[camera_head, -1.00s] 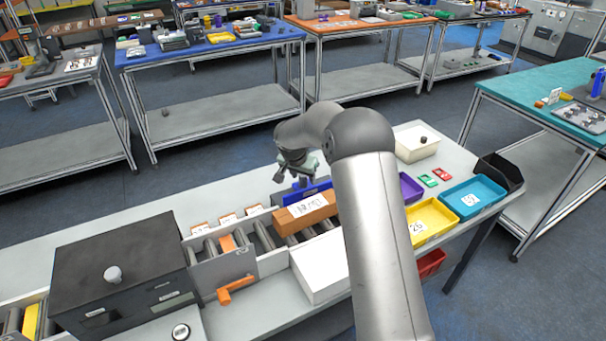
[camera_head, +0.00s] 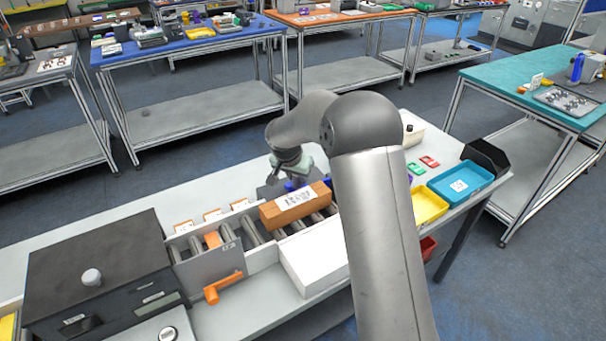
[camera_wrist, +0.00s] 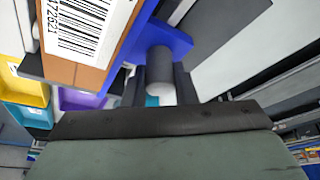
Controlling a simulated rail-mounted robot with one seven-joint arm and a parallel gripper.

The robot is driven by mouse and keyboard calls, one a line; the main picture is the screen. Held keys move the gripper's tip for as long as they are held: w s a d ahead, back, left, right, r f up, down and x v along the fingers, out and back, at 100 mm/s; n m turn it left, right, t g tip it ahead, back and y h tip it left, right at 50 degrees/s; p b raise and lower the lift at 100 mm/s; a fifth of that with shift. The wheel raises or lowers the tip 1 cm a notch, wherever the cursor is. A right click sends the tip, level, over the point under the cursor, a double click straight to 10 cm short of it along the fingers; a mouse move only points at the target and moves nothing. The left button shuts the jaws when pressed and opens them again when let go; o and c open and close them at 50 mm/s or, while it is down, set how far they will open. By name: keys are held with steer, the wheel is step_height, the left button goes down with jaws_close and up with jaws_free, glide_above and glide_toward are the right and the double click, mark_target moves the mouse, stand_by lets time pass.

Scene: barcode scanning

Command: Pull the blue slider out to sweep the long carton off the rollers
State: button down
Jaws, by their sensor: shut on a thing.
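The long carton (camera_head: 272,219) is orange-brown with a white printed label on top. It lies on the grey rollers (camera_head: 252,231), and its barcode label (camera_wrist: 82,22) fills the upper left of the wrist view. The blue slider (camera_wrist: 178,42) shows beside the carton in the wrist view; in the head view only small blue parts show behind the carton. My gripper (camera_head: 288,182) is at the carton's far side. In the wrist view its dark fingers (camera_wrist: 160,88) are shut on the slider's dark round knob (camera_wrist: 160,62), which has a pale end.
A white box (camera_head: 315,262) stands in front of the rollers. A grey divider (camera_head: 207,268) with an orange handle (camera_head: 222,287) is left of the carton. A black cabinet (camera_head: 95,260) stands further left. Yellow (camera_head: 428,206) and teal bins (camera_head: 460,186) are to the right.

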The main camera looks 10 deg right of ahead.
mark_target(287, 195)
steer(key=shift+s+d, duration=0.15)
steer(key=shift+s, duration=0.05)
steer(key=c, duration=1.2)
jaws_free()
steer(key=shift+o, duration=0.2)
steer(key=shift+r, duration=0.1)
steer(key=b+v, duration=0.2)
steer(key=v, duration=1.5)
steer(key=shift+s, duration=0.2)
